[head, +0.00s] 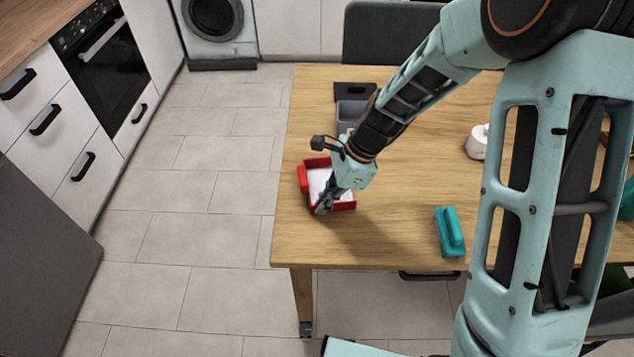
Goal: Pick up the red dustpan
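The red dustpan (304,180) lies on the wooden table (390,242) near its left edge. It has red walls and a whitish inside. My gripper (322,206) points down at the dustpan's near side, over or inside it, and covers part of it. The fingers are small and partly hidden, so I cannot tell whether they touch the dustpan or are closed.
A dark grey tray-like object (350,110) lies behind the dustpan. A teal handled block (450,232) and a white round object (477,142) are to the right. A dark chair (388,30) stands behind the table. The table's front middle is clear.

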